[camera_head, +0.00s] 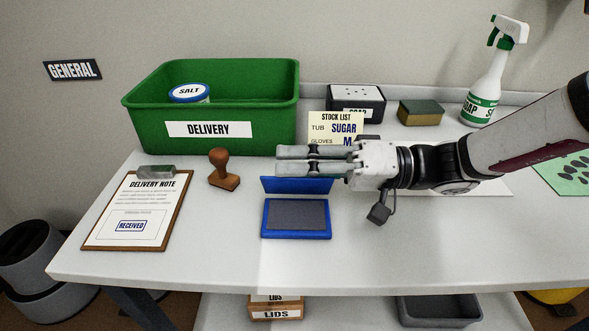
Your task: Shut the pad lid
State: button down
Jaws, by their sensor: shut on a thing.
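The blue stamp pad (297,236) lies on the bench with its dark grey pad face showing. Its blue lid (296,186) stands raised along the pad's back edge, open. My gripper (281,160) reaches in from the right, and its fingers lie across the lid's upper edge. The fingers are close together, shut on the lid, though they hide its top and the exact contact.
A wooden stamp (223,170) and a clipboard with a delivery note (137,207) are left of the pad. A green delivery bin (214,108) holding a salt tub (189,93) and a stock list card (328,122) stand behind. The bench front is clear.

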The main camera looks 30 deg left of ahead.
jog(key=shift+s+d+f+n+b, duration=0.2)
jog(key=shift+s+d+n+b, duration=0.05)
jog(key=shift+n+b, duration=0.55)
jog(key=shift+s+d+f+n+b, duration=0.2)
jog(key=shift+n+b, duration=0.4)
jog(key=shift+b, duration=0.25)
jog(key=shift+r, duration=0.15)
jog(key=c, duration=1.5)
grip_release()
jog(key=shift+c, duration=0.2)
jog(key=v, duration=1.2)
jog(key=shift+s, duration=0.1)
